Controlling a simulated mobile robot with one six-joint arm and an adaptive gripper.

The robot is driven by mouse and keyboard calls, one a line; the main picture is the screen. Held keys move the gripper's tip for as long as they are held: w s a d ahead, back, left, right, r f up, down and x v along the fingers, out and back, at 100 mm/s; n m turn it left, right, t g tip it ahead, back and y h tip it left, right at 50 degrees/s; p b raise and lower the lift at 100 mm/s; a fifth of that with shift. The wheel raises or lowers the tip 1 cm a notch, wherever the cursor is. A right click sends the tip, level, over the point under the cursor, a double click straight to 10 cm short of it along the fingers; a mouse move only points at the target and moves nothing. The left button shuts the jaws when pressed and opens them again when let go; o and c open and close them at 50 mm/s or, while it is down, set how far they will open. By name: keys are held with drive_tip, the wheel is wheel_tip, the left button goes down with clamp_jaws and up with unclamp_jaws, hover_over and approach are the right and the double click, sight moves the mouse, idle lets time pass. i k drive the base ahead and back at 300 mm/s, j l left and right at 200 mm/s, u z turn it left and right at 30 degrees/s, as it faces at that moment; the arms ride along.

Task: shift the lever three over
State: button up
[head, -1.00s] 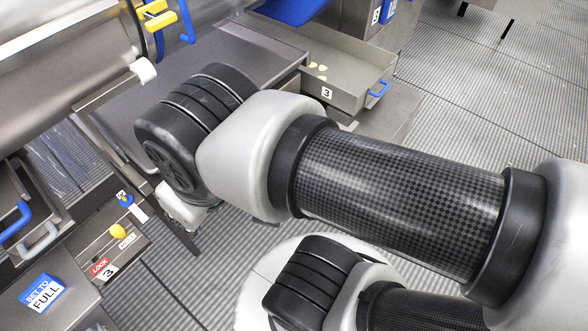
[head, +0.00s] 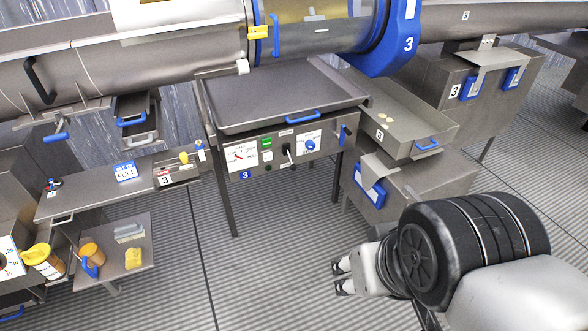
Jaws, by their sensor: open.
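A small steel slot box (head: 178,172) marked 3, with a red LOCK label, stands left of centre in the head view. A yellow-knobbed lever (head: 183,158) stands up from it, near the middle of its top. To its right, a control panel (head: 272,150) also marked 3 carries a black handle (head: 288,153), a dial and a blue knob. I cannot tell which of the two is lever three. My gripper (head: 340,277) is open and empty, pointing left over the floor at lower right. It is well apart from both and touches nothing.
A steel drum (head: 190,45) spans the top. A tray (head: 398,118) with a few pale flakes and a steel cabinet (head: 440,185) stand right of the panel. A low shelf (head: 140,240) holds a sponge and containers. The floor (head: 270,265) before the panel is clear.

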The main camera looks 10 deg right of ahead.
sight(293, 167)
drive_tip(key=i+j, duration=0.1)
drive_tip(key=i, duration=0.4)
drive_tip(key=i+j+z, duration=0.1)
drive_tip(key=i, duration=0.4)
